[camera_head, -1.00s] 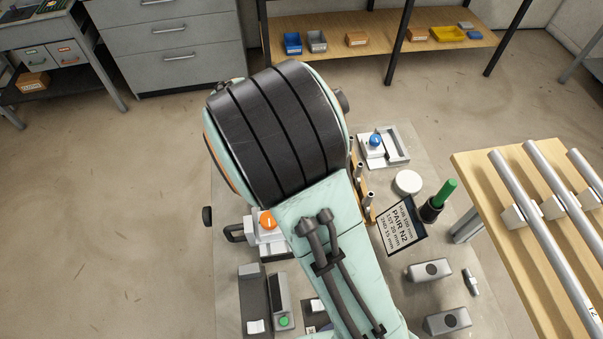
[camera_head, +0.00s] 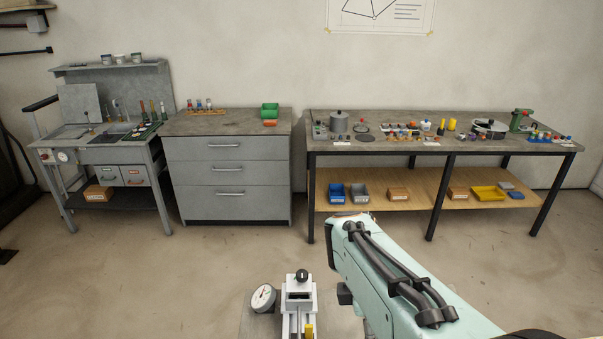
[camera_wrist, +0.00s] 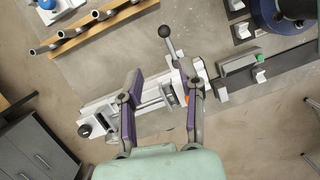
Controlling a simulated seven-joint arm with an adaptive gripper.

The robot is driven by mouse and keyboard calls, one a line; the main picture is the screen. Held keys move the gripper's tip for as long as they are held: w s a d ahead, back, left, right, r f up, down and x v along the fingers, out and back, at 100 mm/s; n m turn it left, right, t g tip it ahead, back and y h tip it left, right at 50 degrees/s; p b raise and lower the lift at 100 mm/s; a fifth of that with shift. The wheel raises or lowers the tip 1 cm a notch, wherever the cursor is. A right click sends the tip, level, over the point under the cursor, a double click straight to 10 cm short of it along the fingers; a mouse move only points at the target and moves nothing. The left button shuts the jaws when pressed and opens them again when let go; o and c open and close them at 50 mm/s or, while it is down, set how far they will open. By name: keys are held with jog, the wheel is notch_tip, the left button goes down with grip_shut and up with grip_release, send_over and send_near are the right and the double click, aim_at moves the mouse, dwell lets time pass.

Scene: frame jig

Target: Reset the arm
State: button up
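My gripper (camera_wrist: 161,78) shows in the wrist view with its two fingers spread apart. It is open, and I see nothing held between the fingers. Below it lies a white and silver clamp fixture (camera_wrist: 105,112) with a black end knob and a lever topped by a black ball (camera_wrist: 165,31). The fingers overlap the fixture in the picture; I cannot tell how far above it they are. In the head view my pale green arm link reaches in from the lower right, and my gripper is out of that view.
In the wrist view, a wooden rack of metal tubes (camera_wrist: 95,32) is at upper left and a grey block with a green button (camera_wrist: 259,58) at right. In the head view, a dial gauge (camera_head: 263,298) stands beside a white fixture (camera_head: 299,300). Benches line the wall beyond open floor.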

jog(key=s+d+r+m+t+y, duration=0.15)
jog(key=s+r+m, duration=0.3)
jog(key=s, duration=0.65)
jog(key=s+a+f+m+y, duration=0.1)
jog(key=s+a+f+m, duration=0.3)
jog(key=s+m, duration=0.3)
jog(key=m, duration=0.3)
jog(key=shift+a+m+g+y, duration=0.15)
jog(key=shift+m+g+y, duration=0.2)
